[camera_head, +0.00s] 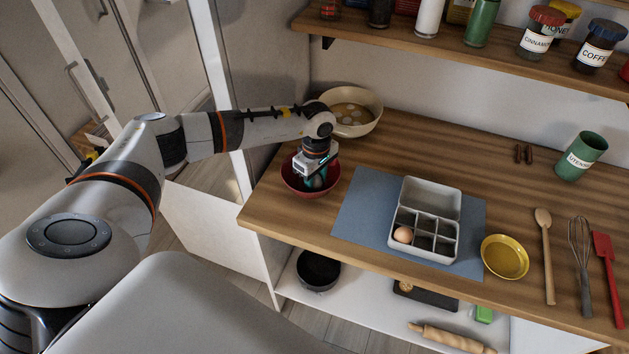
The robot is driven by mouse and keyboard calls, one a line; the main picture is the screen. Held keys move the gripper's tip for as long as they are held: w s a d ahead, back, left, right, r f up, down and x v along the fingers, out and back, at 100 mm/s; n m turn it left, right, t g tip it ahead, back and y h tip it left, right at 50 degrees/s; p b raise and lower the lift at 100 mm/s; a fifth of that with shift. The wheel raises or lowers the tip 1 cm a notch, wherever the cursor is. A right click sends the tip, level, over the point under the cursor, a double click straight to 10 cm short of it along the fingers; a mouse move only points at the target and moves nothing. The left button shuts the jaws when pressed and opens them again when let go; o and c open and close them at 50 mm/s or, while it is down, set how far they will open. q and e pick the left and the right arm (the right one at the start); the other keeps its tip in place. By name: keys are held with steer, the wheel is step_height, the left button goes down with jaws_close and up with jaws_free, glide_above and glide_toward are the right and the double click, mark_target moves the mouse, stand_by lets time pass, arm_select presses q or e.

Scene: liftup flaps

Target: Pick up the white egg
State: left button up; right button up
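My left gripper (313,180) points down into a dark red bowl (291,181) at the left end of the wooden counter. Its fingers reach inside the bowl, and a small rounded shape shows at the fingertips, too small to identify. I cannot tell whether the fingers are open or shut. I cannot make out a clear white egg in this bowl, as the gripper covers much of it. A cream bowl (371,104) behind holds several pale rounded things. A brown egg (403,235) sits in a front-left compartment of the grey egg box (436,258). My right gripper is not in view.
The open egg box rests on a blue-grey mat (356,215). A yellow dish (505,257), wooden spoon (545,250), whisk (582,260), red spatula (606,265) and green cup (581,157) stand to the right. A shelf with jars (450,48) hangs above. Counter behind the mat is clear.

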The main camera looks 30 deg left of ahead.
arm_select(q)
steer(key=shift+r, duration=0.1)
steer(key=shift+w+r, duration=0.1)
steer(key=shift+r, duration=0.25)
step_height(320, 180, up, 9)
steer(key=b, duration=0.2)
steer(key=shift+r+b, duration=0.1)
steer(key=shift+b, duration=0.25)
